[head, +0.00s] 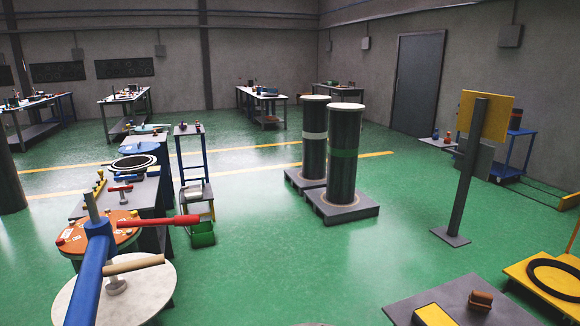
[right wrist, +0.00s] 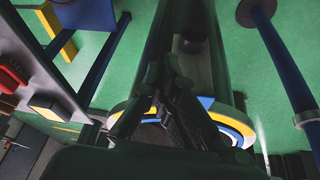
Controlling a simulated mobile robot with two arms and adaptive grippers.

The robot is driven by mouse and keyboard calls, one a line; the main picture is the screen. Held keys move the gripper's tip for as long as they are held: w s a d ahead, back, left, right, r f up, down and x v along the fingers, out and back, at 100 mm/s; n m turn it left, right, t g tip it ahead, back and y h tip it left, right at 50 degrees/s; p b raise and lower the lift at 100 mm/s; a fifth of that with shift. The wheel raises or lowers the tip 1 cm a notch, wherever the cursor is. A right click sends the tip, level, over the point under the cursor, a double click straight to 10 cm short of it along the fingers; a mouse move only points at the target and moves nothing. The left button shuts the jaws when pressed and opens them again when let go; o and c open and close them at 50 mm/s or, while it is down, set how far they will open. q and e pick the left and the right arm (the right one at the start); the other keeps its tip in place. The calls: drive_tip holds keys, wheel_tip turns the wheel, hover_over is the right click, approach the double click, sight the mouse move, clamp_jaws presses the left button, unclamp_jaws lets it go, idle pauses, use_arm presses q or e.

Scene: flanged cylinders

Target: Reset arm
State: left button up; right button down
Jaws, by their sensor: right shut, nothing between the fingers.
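Two tall dark flanged cylinders stand upright on low grey bases in the middle of the head view. The rear cylinder (head: 314,155) has a white band, and the front cylinder (head: 342,175) has a green band. Both have pale round tops. My right gripper (right wrist: 165,75) shows in the right wrist view as dark fingers close together, shut and empty. Neither gripper shows in the head view, and my left gripper is out of sight.
A blue post with a red handle (head: 158,222) stands close at the lower left, over round discs. A yellow panel on a dark post (head: 461,170) stands at right. A grey table (head: 405,306) is at the lower right. Green floor is clear in the middle.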

drive_tip(key=s+f+g, duration=0.1)
drive_tip(key=s+f, duration=0.1)
drive_tip(key=f, duration=1.2)
drive_tip(key=s+f+g, duration=0.1)
drive_tip(key=s+f, duration=0.1)
drive_tip(key=f, duration=1.3)
drive_tip(key=s+d+f+g, duration=0.1)
drive_tip(key=s+d+f, duration=0.2)
drive_tip(key=s+f, duration=1)
drive_tip(key=s, duration=0.3)
drive_tip(key=shift+f, duration=0.4)
drive_tip(key=shift+s, duration=0.1)
drive_tip(key=shift+d, duration=0.1)
